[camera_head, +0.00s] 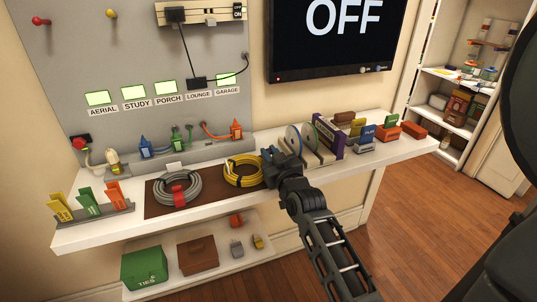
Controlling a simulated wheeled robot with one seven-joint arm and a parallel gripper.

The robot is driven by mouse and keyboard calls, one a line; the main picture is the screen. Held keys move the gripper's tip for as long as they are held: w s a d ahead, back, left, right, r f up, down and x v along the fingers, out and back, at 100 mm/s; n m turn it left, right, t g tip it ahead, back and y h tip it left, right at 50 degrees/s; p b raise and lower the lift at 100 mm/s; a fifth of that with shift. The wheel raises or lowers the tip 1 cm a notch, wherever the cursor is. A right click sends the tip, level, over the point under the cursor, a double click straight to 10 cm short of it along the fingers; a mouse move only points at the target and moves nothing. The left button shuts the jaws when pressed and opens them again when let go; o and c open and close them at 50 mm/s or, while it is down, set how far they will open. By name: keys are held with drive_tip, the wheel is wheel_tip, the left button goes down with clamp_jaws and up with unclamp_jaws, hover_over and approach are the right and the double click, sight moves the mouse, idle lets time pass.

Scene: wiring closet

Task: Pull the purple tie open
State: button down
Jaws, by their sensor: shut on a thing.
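My gripper (268,156) is at the right edge of the yellow cable coil (243,182) on the white shelf. It is shut, and its fingers are small and dark here. The purple tie cannot be made out clearly; the gripper covers the spot where it closes on the coil's side. A dark mark shows on the coil's upper left. A grey cable coil (178,201) with a red tie (180,194) lies to the left on the same brown mat (215,203).
Upright discs and a purple box (328,138) stand close to the right of my gripper. Small boxes fill the shelf's right part. Coloured tags (88,201) stand at the left end. A green box marked TIES (144,267) sits on the lower shelf.

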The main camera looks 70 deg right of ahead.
drive_tip(key=shift+s+d+m, duration=0.1)
drive_tip(key=shift+m, duration=0.5)
drive_tip(key=shift+f, duration=0.1)
drive_tip(key=c, duration=1.1)
unclamp_jaws()
drive_tip(key=shift+c, duration=0.2)
drive_tip(key=shift+s, duration=0.1)
drive_tip(key=v, duration=0.7)
drive_tip(key=shift+s+a+b, duration=0.2)
drive_tip(key=shift+a+b, duration=0.05)
drive_tip(key=shift+b, duration=0.2)
